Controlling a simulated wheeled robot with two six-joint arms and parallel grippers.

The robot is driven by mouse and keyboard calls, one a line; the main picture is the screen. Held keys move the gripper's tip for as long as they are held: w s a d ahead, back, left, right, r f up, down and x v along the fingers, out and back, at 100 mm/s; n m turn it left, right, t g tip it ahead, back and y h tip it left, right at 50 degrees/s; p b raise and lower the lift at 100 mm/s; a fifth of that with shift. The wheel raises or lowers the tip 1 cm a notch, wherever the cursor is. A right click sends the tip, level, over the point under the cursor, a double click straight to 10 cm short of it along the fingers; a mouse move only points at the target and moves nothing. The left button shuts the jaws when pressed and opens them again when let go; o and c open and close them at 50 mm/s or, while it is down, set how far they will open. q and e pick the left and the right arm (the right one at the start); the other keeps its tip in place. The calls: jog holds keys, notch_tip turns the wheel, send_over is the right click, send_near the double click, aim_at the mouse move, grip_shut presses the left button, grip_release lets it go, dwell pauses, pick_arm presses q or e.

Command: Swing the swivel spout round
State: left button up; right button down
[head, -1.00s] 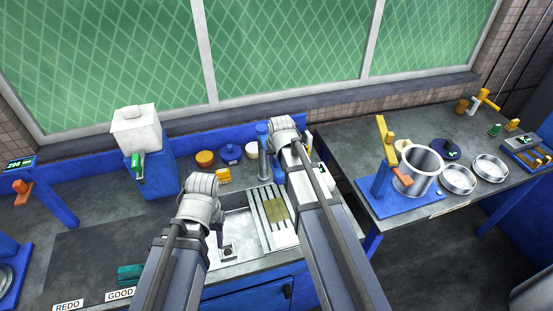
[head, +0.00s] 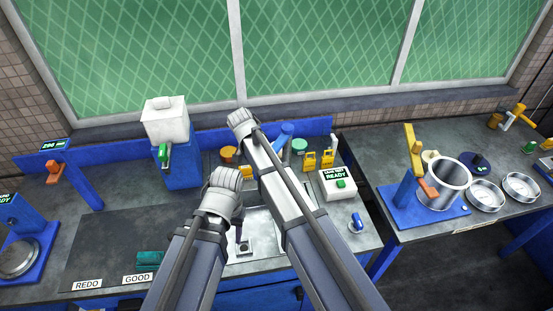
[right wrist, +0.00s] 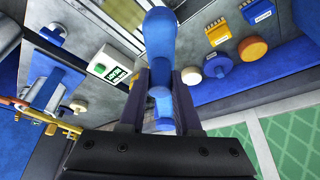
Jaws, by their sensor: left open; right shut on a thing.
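The blue swivel spout (head: 285,131) shows past my right arm at the back of the sink, pointing up to the right. In the right wrist view the spout (right wrist: 160,45) runs between the two dark fingers of my right gripper (right wrist: 161,100), which is shut on it. In the head view my right forearm and wrist hide that gripper and part of the tap. My left gripper (head: 239,226) points down over the sink (head: 262,222), open and empty, apart from the spout. My left wrist partly covers its fingers.
A white box with a READY display (head: 337,183) stands right of the sink. A white tank on a blue stand (head: 165,120) is at left. The dark mat (head: 110,240) is mostly clear.

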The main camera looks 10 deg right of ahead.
jog(key=w+a+m+g, duration=0.1)
jog(key=w+a+m, duration=0.2)
jog(key=w+a, duration=0.1)
jog(key=shift+w+a+m+h, duration=0.15)
jog(key=shift+m+h, duration=0.15)
dwell(0.4)
jog(key=c, duration=0.6)
grip_release()
jog(key=shift+w, duration=0.1)
